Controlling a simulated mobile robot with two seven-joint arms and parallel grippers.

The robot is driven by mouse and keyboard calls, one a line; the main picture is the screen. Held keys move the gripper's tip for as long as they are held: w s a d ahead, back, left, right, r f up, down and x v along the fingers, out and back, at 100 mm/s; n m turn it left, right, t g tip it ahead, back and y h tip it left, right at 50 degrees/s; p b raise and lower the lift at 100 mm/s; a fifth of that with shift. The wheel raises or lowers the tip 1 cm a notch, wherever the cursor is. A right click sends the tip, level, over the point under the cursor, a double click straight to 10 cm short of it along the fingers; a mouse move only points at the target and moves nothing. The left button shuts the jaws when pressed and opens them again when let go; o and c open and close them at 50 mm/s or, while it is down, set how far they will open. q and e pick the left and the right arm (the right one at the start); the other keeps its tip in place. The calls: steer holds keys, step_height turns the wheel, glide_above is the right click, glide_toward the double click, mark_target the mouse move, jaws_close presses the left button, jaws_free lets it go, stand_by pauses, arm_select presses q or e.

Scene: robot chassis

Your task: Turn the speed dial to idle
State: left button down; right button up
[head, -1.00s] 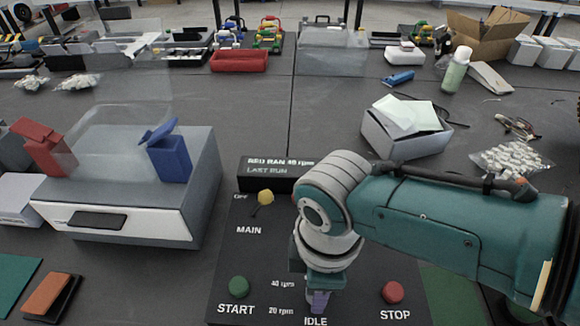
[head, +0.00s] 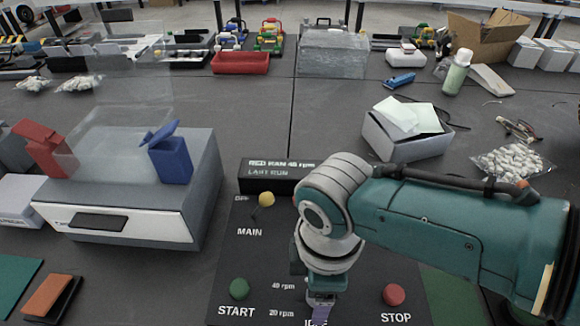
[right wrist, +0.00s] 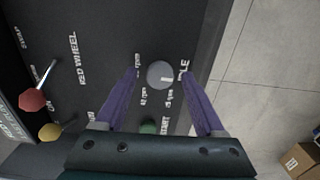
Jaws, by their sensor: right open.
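The speed dial is a grey round knob (right wrist: 160,75) on a dark control panel (head: 260,262); a small light mark shows on its face. It lies between the fingertips of my right gripper (right wrist: 163,75), whose purple fingers stand open on either side. Whether they touch it I cannot tell. The IDLE label (right wrist: 183,70) is right beside the dial in the right wrist view. In the head view my right arm hides the dial, and my right gripper (head: 320,312) points down at the panel's front. My left gripper is not in view.
The panel carries a green START button (head: 239,289), a red STOP button (head: 394,294) and a yellow MAIN lever (head: 266,200). A grey-white machine (head: 130,222) stands left of it. A white box with papers (head: 408,135) is behind my right arm.

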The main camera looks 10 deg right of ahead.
step_height(320, 180, up, 10)
steer(key=p, duration=0.4)
stand_by(0.3)
steer(key=s+a+r+m+t+y, duration=0.1)
steer(key=s+a+r+m+y, duration=0.15)
steer(key=s+m, duration=0.3)
steer(key=s+d+r+m+t+h+p, duration=0.1)
steer(key=s+d+r+m, duration=0.3)
steer(key=d+r, duration=0.15)
steer(key=s+d+r+m+t+h+p, duration=0.1)
steer(key=s+d+r+m+t, duration=0.1)
steer(key=s+d+r+m, duration=0.3)
step_height(320, 180, up, 31)
steer(key=w+d+n+p, duration=0.1)
steer(key=w+p, duration=0.1)
steer(key=p, duration=3)
steer(key=shift+p, duration=0.3)
